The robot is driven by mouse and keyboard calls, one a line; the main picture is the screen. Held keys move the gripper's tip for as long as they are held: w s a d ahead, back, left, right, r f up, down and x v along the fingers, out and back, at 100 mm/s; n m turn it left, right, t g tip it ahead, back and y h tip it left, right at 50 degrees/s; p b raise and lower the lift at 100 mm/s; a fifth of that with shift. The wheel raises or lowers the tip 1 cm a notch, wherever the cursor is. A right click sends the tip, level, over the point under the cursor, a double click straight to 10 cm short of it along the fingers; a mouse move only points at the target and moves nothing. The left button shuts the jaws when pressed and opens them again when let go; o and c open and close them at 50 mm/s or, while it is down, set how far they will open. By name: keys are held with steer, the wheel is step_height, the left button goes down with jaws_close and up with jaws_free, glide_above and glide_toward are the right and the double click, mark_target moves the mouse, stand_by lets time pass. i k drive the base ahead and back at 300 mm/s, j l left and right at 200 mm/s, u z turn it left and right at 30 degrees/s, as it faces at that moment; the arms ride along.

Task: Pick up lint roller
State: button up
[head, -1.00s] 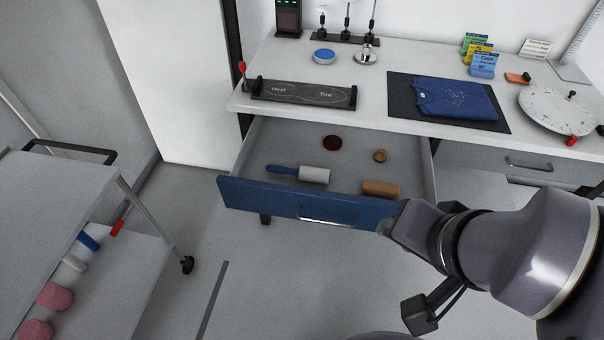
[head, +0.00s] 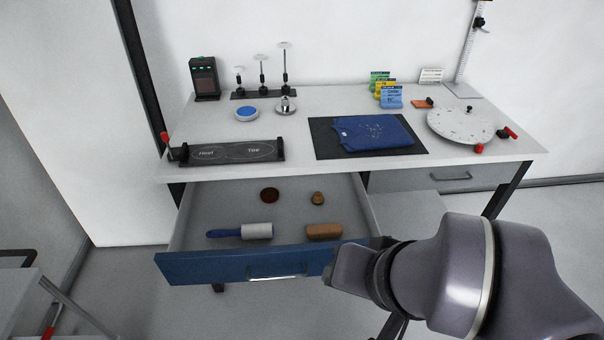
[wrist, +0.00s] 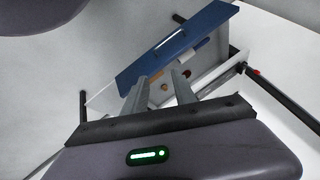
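The lint roller (head: 257,231) lies on its side in the open drawer, its white roll to the right and its blue handle (head: 224,234) to the left. The drawer's blue front (head: 210,266) faces me. In the head view my gripper is by the right end of the drawer front, right of the roller and apart from it; its fingertips are hard to make out. In the wrist view my gripper (wrist: 160,78) has its two fingers spread with nothing held between them. The drawer front (wrist: 172,45) shows beyond them.
A tan brush (head: 324,231) lies right of the roller; a dark round item (head: 270,195) and a small wooden item (head: 317,198) lie behind. The tabletop (head: 300,168) overhangs the drawer's back. A cart (head: 18,300) stands at lower left.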

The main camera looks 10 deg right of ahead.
mark_target(262, 230)
steer(key=i+j+u, duration=0.15)
steer(key=i+j, duration=0.2)
steer(key=j, duration=0.25)
steer(key=i+j+u, duration=0.1)
steer(key=i+j, duration=0.3)
steer(key=j, duration=0.2)
steer(key=i+j+u, duration=0.15)
steer(key=i+j, duration=0.25)
steer(key=j, duration=0.15)
